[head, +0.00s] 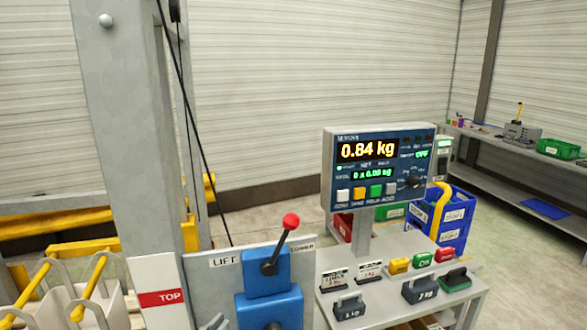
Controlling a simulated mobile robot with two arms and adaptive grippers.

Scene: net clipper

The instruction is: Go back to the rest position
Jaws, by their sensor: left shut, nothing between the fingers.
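A small grey part of my left gripper (215,322) shows at the bottom edge, in front of the lift panel and left of the blue lever housing. It is shut and holds nothing. Most of it is cut off by the frame. My right gripper is not in view. The lift lever (279,246) has a red knob and leans up and to the right from its blue housing (272,304). My left gripper appears apart from the lever's knob.
A scale display (378,163) reads 0.84 kg above a grey table (385,318) with dark weights and coloured buttons. A tall grey post (130,130) stands left. Blue crates (450,225) and a shelf (535,165) stand at the right. Open floor (275,222) lies behind.

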